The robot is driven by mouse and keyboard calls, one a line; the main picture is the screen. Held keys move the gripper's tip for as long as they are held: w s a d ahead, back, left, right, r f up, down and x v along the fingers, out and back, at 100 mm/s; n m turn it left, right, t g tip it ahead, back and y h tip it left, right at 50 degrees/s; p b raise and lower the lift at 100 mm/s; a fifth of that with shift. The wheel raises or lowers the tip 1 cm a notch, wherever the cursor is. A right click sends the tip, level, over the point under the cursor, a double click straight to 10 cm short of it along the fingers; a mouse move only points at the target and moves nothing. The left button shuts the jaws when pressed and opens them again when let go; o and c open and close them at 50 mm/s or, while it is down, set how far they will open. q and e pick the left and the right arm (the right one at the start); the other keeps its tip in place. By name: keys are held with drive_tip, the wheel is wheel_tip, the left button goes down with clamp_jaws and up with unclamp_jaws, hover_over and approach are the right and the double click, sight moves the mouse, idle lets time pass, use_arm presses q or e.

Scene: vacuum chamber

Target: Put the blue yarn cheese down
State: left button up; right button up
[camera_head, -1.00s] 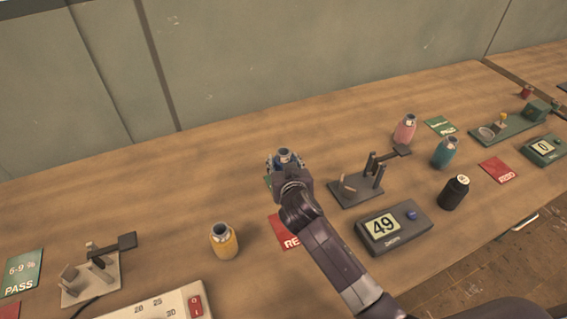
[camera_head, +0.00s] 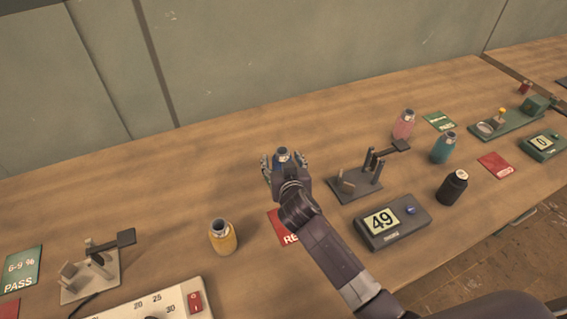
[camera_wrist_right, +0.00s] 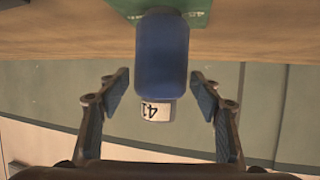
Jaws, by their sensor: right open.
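The blue yarn cheese (camera_head: 282,155) stands upright, mostly hidden behind my right gripper (camera_head: 284,163) in the head view. In the right wrist view, the blue yarn cheese (camera_wrist_right: 162,55) rests on a green card (camera_wrist_right: 199,12) on the table. My right gripper (camera_wrist_right: 160,78) is open around it, with one finger on each side and clear gaps to both. A number label shows on its pale top end. My left gripper is not in view.
A red card (camera_head: 284,231) lies partly under my right forearm. A yellow yarn cheese (camera_head: 222,238) stands left of it. To the right are a dark tester stand (camera_head: 352,190), a display box reading 49 (camera_head: 392,226) and a black bottle (camera_head: 453,188). The table behind is clear.

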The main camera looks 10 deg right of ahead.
drive_tip(key=shift+s+r, duration=0.15)
drive_tip(key=shift+s, duration=0.1)
drive_tip(key=b+v, duration=0.1)
drive_tip(key=v, duration=1)
drive_tip(key=shift+s+r, duration=0.15)
drive_tip(key=shift+s, duration=0.1)
